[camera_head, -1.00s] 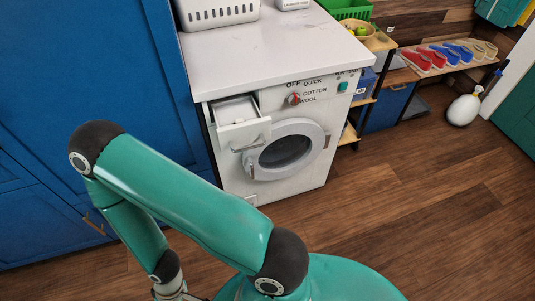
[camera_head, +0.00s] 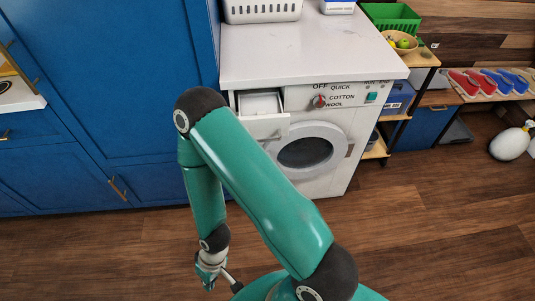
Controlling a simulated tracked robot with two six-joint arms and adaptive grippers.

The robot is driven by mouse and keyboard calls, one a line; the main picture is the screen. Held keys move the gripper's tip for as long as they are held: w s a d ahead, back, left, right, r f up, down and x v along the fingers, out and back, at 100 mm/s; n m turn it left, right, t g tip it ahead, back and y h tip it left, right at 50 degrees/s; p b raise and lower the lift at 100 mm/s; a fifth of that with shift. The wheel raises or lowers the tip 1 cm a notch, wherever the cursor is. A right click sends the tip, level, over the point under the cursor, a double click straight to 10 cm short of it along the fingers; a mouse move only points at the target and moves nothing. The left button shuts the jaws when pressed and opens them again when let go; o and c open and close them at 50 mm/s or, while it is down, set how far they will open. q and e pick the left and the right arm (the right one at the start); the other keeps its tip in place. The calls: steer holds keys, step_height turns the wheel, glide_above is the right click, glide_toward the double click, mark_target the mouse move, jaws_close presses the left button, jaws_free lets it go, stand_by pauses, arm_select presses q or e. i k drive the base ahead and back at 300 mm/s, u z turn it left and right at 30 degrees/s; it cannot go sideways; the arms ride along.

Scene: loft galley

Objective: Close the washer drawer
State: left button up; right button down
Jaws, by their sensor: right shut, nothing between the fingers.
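The white washer (camera_head: 340,122) stands under a white countertop. Its washer drawer (camera_head: 262,106) at the upper left is pulled out, and its open white inside shows from above. My arm's elbow and upper link cover part of the drawer front and the washer's left side. My right gripper (camera_head: 207,281) hangs low over the floor, in front and to the left of the washer. It is apart from the drawer, small in view and shut with nothing in it. The round door (camera_head: 306,151) looks closed. My left gripper is not in view.
Blue cabinets (camera_head: 110,80) line the left side. A white basket (camera_head: 262,10) stands on the countertop (camera_head: 300,55). A shelf with a green crate (camera_head: 391,17) and a fruit bowl (camera_head: 401,43) stands to the right.

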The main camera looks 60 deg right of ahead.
mark_target(275, 123)
steer(key=u, duration=0.3)
steer(key=i, duration=0.15)
steer(key=z, duration=1.7)
steer(key=i, duration=0.5)
steer(key=z, duration=5.6)
steer(key=i, duration=0.55)
steer(key=u, duration=5.7)
